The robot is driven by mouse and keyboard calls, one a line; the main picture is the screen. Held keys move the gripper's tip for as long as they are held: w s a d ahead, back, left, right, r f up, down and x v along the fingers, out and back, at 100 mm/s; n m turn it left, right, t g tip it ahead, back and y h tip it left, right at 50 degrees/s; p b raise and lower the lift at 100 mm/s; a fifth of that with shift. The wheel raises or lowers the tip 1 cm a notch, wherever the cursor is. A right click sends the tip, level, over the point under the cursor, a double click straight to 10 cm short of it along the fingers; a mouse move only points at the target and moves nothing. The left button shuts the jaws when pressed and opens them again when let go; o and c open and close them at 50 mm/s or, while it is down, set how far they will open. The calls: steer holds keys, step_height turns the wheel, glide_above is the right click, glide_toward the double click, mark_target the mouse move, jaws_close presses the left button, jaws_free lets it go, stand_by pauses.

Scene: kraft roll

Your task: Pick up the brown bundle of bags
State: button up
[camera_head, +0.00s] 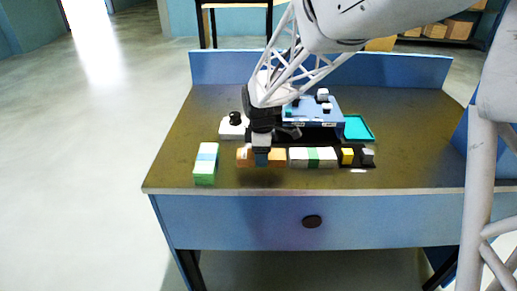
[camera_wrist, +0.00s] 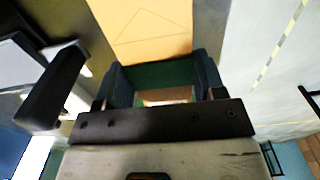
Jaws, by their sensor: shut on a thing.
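The brown bundle of bags (camera_head: 245,157) is at the front of the bench, with a dark blue-green band around its middle. My gripper (camera_head: 262,150) comes down over that middle and is shut on the bundle. In the wrist view the tan bundle (camera_wrist: 140,28) runs from the top edge in between the two fingers of my gripper (camera_wrist: 158,80). The band lies between the fingers, with a bit of tan showing past it. I cannot tell whether the bundle's underside touches the bench.
A white bundle with a green band (camera_head: 312,158) lies just right, then a black tray with yellow and grey blocks (camera_head: 347,157). A green and white stack (camera_head: 205,165) stands left. Behind are a blue box (camera_head: 318,112) and a teal tray (camera_head: 357,128). The bench's left rear (camera_head: 215,105) is clear.

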steer(key=s+d+r, duration=0.1)
steer(key=s+d, duration=0.2)
steer(key=s, duration=0.8)
steer(key=shift+s, duration=0.15)
stand_by(0.5)
